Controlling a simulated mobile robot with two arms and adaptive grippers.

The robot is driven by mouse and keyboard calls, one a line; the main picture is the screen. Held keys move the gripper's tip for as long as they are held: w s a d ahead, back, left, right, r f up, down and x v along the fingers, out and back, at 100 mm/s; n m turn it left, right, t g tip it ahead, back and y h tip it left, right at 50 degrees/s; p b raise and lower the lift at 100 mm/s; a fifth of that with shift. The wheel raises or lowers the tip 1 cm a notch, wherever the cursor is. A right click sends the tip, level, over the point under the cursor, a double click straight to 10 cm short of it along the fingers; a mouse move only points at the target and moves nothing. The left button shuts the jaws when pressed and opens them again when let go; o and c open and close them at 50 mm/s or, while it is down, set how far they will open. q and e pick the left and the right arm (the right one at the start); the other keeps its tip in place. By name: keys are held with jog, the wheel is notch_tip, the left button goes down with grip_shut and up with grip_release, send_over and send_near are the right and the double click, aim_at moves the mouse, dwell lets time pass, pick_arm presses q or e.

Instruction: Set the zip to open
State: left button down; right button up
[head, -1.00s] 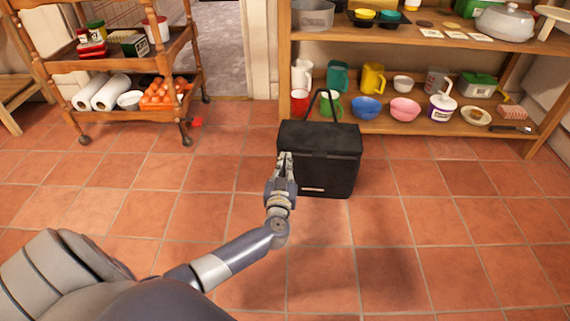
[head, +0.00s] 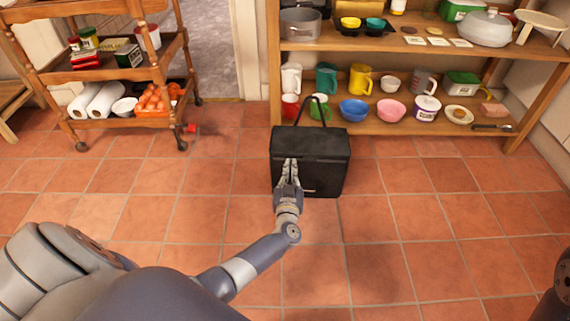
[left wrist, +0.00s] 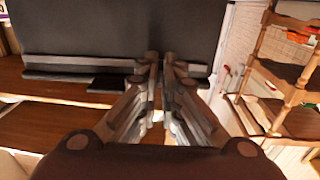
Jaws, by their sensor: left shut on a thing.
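A black box-shaped bag (head: 325,172) with a raised loop handle (head: 318,104) stands upright on the tiled floor. A seam, seemingly the zip (head: 325,160), runs across its front below the top. My left gripper (head: 290,162) is at the front face, left of the middle, its fingertips at the seam. In the left wrist view the fingers (left wrist: 160,62) are close together against the dark bag (left wrist: 120,30), by a pale strip along its edge. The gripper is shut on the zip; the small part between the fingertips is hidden. My right gripper is out of view.
A wooden shelf (head: 400,128) with cups, bowls and a pot stands close behind the bag. A wooden trolley (head: 110,138) with eggs and paper rolls is at the left. A small red thing (head: 192,128) lies beside it. The floor in front is clear.

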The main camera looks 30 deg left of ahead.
pick_arm(q)
jog(key=shift+d, duration=0.1)
jog(key=c, duration=1.8)
grip_release()
jog(key=shift+r, duration=5)
